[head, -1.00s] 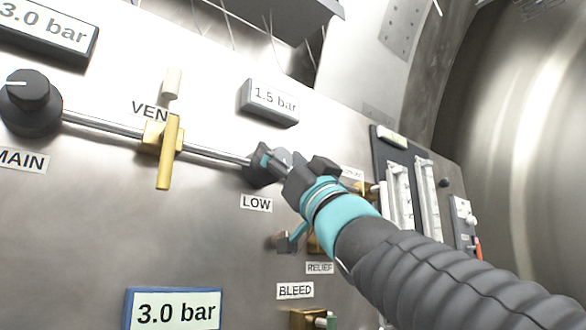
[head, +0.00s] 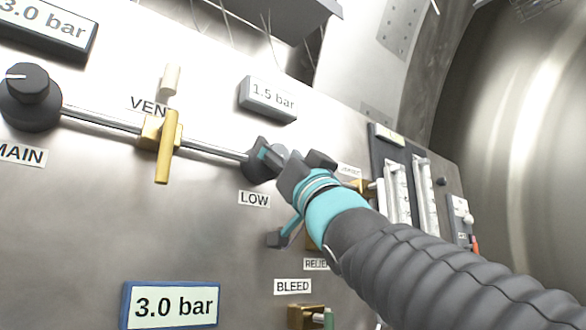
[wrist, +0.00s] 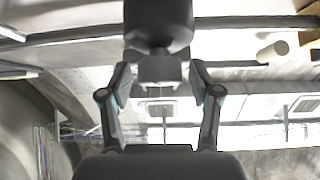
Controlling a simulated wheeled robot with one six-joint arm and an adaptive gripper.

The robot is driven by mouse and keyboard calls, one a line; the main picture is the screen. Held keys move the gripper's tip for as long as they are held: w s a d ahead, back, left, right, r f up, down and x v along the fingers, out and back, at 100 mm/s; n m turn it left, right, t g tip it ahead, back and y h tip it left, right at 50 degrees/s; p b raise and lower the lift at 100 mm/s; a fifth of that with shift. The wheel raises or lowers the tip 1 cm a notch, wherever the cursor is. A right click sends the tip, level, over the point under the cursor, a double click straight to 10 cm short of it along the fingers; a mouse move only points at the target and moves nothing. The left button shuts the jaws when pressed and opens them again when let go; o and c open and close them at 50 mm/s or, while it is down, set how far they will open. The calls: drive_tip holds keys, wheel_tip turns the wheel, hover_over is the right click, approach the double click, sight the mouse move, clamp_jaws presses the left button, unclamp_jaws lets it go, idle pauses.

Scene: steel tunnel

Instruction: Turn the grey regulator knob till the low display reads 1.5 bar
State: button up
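The low display (head: 268,97) is a grey box above the LOW label and reads 1.5 bar. The grey regulator knob (head: 256,168) sits at the end of the pipe, partly hidden by my gripper (head: 274,163). In the wrist view the knob shows a dark round body and a lighter grey block (wrist: 160,71) pointing towards me. The two fingers of my gripper (wrist: 159,82) stand on either side of this block, with a visible gap at each side. The gripper is open and holds nothing. The head view hides part of the fingers.
The MAIN knob (head: 30,97) and the yellow VENT lever (head: 167,147) stand to the left. A blue-framed display (head: 171,306) reads 3.0 bar. The RELIEF and BLEED fittings (head: 307,317) lie below my wrist. Flow tubes (head: 397,188) stand close on the right.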

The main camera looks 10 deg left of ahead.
drive_tip(key=shift+f, duration=0.1)
drive_tip(key=v, duration=1.2)
drive_tip(key=shift+w, duration=0.1)
idle(0.5)
